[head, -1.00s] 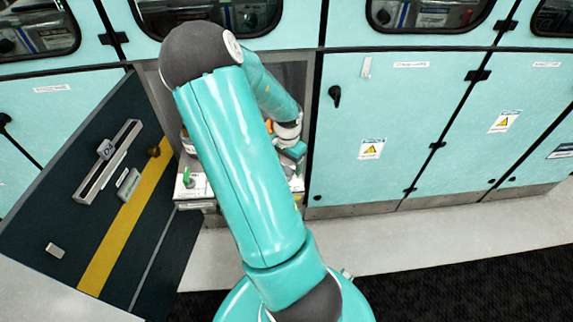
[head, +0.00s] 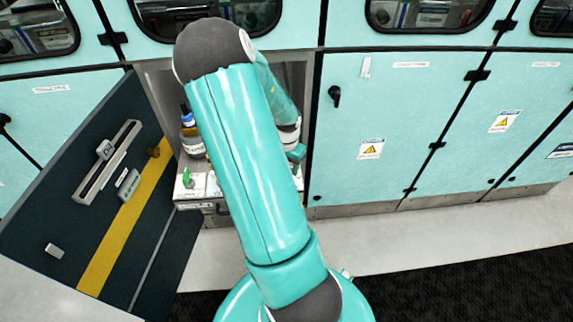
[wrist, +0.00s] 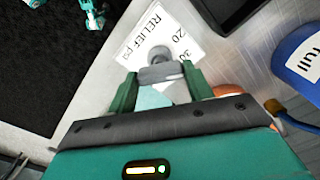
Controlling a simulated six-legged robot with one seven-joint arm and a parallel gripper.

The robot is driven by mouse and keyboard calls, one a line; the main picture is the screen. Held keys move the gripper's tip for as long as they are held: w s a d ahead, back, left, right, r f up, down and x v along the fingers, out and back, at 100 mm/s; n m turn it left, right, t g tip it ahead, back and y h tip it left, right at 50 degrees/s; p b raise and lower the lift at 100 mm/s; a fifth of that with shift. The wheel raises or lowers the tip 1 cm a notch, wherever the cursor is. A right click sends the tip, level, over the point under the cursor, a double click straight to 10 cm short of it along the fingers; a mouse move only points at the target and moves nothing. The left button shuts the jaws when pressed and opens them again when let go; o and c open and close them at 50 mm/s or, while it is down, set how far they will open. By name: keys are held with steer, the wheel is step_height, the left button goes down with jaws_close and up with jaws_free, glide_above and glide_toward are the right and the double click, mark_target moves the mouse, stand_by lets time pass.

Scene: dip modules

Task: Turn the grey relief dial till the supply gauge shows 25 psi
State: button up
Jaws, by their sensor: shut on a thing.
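The grey relief dial (wrist: 158,72) shows in the wrist view, over a white card (wrist: 162,35) printed "RELIEF psi" with 20 and 30 readable. The two green fingers of my gripper (wrist: 162,84) stand on either side of the dial and are shut on it. The dial's exact setting is hard to read. In the head view my own arm covers the dial and the fingers. I cannot make out the supply gauge or its reading in either view.
In the head view, a dark door (head: 70,215) with a yellow stripe stands open at left. Bottles (head: 191,135) and a green handle (head: 187,178) are left of my arm in the bay. A blue object labelled "full" (wrist: 300,58) is at right in the wrist view.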

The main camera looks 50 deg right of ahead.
steer(key=shift+n, duration=1.1)
steer(key=o, duration=1)
step_height(320, 180, up, 14)
steer(key=shift+f, duration=0.1)
